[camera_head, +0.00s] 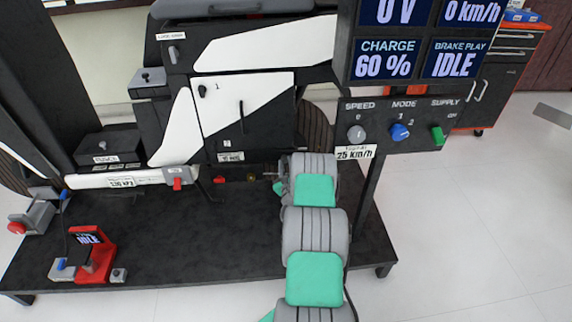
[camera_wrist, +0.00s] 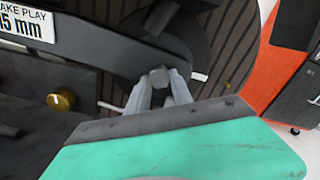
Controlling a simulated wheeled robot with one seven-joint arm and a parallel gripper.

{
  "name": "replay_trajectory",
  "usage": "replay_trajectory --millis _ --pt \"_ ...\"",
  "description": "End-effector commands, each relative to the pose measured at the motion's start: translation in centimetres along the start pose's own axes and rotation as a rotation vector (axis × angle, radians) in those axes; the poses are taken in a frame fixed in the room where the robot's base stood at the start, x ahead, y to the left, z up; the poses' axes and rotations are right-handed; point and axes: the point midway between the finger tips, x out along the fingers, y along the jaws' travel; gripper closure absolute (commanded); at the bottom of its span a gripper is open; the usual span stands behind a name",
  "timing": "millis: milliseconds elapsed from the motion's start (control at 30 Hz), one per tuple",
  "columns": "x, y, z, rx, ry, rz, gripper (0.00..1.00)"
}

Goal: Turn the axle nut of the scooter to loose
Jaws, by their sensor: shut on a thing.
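The axle nut (camera_wrist: 158,77) is a small grey hex piece at the end of the dark swing arm (camera_wrist: 110,50), in front of the wheel, in the wrist view. My gripper (camera_wrist: 159,84) has its two grey fingers on either side of the nut, shut on it. A thin light rod or lever shows beside the fingers at left and right. In the head view my grey and green arm (camera_head: 316,230) reaches up to the scooter's lower right and hides the nut and the fingertips.
A brass knob (camera_wrist: 61,100) sits left of the fingers. The "15 mm" brake play label (camera_wrist: 27,22) is above it. In the head view a control panel (camera_head: 395,125) hangs right of my arm, close by. A red device (camera_head: 92,255) stands on the bench's front left. Floor at right is clear.

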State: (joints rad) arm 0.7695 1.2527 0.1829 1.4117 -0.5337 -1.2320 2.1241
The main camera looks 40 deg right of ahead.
Motion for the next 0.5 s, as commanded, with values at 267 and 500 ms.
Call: replay_trajectory --millis 267,500 --pt "0.0 -0.04 0.0 0.0 0.0 -0.001 1.0" --pt "0.0 -0.04 -0.01 -0.008 0.0 -0.001 1.0"
